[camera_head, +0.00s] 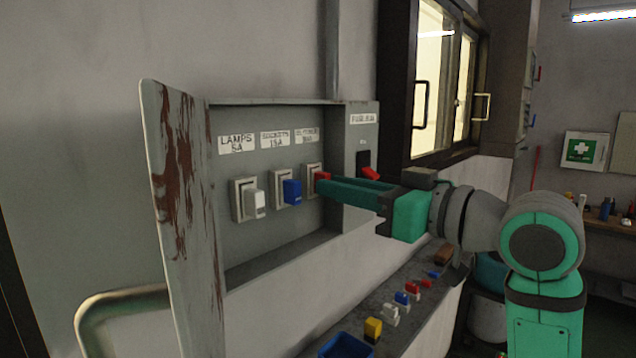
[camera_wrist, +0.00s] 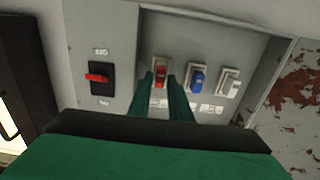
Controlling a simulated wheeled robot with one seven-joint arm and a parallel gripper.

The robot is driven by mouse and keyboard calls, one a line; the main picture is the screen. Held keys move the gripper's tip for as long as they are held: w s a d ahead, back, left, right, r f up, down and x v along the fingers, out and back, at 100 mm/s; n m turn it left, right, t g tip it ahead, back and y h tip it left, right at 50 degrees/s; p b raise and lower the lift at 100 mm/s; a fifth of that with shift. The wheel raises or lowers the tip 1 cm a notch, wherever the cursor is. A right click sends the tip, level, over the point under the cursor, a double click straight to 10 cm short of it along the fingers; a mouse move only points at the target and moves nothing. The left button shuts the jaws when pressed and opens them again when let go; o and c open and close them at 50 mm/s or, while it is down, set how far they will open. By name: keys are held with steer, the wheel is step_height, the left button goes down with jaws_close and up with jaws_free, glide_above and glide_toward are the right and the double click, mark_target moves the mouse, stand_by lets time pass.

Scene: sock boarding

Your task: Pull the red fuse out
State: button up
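The red fuse (camera_head: 322,177) sits in the rightmost of three pale holders in the open grey fuse box, under a label. In the wrist view the red fuse (camera_wrist: 160,80) shows between my two green fingers. My gripper (camera_head: 322,187) reaches in from the right, its fingertips at the red fuse and partly covering it. In the wrist view my gripper (camera_wrist: 160,82) has its fingers apart, one on each side of the fuse, with what looks like a narrow gap. Firm contact cannot be made out.
A blue fuse (camera_head: 292,191) and a white fuse (camera_head: 256,203) sit left of it. A red-handled switch (camera_head: 370,173) is right. The rusty box door (camera_head: 180,200) stands open at left. Several loose fuses (camera_head: 390,314) and a blue bin (camera_head: 346,346) are on the ledge below.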

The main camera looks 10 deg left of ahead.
steer(key=shift+x, duration=1.05)
steer(key=shift+d, duration=0.1)
stand_by(0.7)
jaws_close()
